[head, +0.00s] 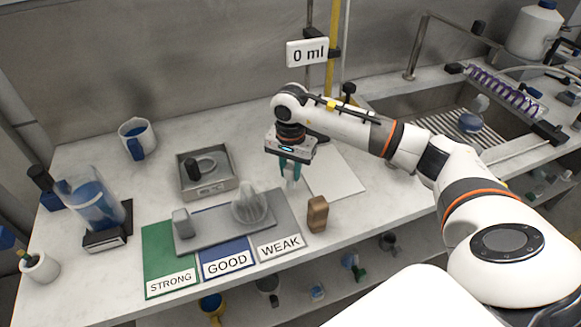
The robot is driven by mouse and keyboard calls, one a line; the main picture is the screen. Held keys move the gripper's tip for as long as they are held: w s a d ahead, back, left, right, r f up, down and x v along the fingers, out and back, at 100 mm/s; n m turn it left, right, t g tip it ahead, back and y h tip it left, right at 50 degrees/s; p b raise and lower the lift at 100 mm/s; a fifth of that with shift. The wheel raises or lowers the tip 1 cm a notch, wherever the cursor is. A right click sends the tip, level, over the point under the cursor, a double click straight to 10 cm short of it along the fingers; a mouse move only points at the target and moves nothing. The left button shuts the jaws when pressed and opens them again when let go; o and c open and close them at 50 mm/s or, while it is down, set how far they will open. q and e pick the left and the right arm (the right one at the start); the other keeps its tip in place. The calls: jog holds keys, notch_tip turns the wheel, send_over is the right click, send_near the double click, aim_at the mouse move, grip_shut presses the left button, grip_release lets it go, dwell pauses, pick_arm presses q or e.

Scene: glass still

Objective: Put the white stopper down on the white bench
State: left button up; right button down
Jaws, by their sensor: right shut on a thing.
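My right gripper (289,173) points down over the middle of the white bench (375,222), its teal fingers shut on a small pale thing. This looks like the white stopper (291,181), mostly hidden between the fingers. Whether its lower end touches the bench I cannot tell. It is left of a pale flat board and behind a brown block. My left gripper is out of the picture.
A grey tray with a clear glass piece (251,205) lies on the green, blue and grey label mats. A brown block (317,213) stands to its right. A sink (440,110) is at right.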

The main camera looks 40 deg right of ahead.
jog(key=shift+f, duration=0.6)
jog(key=shift+f+b, duration=0.5)
jog(key=shift+b, duration=0.2)
jog(key=c, duration=1.1)
grip_release()
jog(key=shift+r, duration=0.1)
notch_tip(320, 180, up, 12)
jog(key=shift+b, duration=1)
